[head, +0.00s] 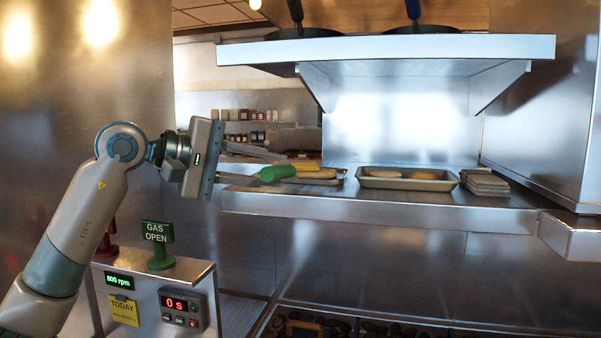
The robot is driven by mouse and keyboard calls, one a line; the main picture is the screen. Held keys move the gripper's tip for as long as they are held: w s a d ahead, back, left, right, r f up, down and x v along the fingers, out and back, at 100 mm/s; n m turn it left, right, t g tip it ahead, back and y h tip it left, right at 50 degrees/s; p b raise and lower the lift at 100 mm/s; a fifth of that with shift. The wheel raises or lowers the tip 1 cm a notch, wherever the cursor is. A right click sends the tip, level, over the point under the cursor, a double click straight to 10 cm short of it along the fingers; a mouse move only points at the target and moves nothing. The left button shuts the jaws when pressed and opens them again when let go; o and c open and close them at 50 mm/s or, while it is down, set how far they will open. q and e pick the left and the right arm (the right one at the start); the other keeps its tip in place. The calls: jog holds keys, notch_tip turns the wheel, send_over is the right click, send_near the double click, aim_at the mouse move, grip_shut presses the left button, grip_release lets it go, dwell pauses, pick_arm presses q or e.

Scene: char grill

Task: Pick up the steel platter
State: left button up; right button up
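A flat steel platter (327,182) lies on the steel shelf at the left, with yellow and green food (277,173) on or beside it. A rimmed steel tray (407,185) with a few tan pieces lies to its right. I cannot tell for sure which of the two is the steel platter. My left gripper (262,167) is at the left end of the shelf, its fingers pointing right towards the flat platter. The fingers are apart, and I see nothing held between them. The near finger partly overlaps the green food, so contact is unclear. My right gripper is out of view.
A stack of small steel trays (485,183) sits at the shelf's right. A steel overshelf (410,48) with pans hangs above. Below left stands a control box (160,290) with a green "GAS OPEN" sign (158,232). A grill bed (345,325) lies below.

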aim_at(286, 173)
pick_arm(q)
jog(key=p+x, duration=0.2)
jog(key=x, duration=0.1)
jog(key=shift+w+a+r, duration=0.1)
jog(key=shift+w+d+f, duration=0.3)
jog(key=shift+d, duration=0.25)
jog(key=shift+a, duration=0.1)
grip_shut()
dwell(1.0)
jog(key=shift+r, duration=0.15)
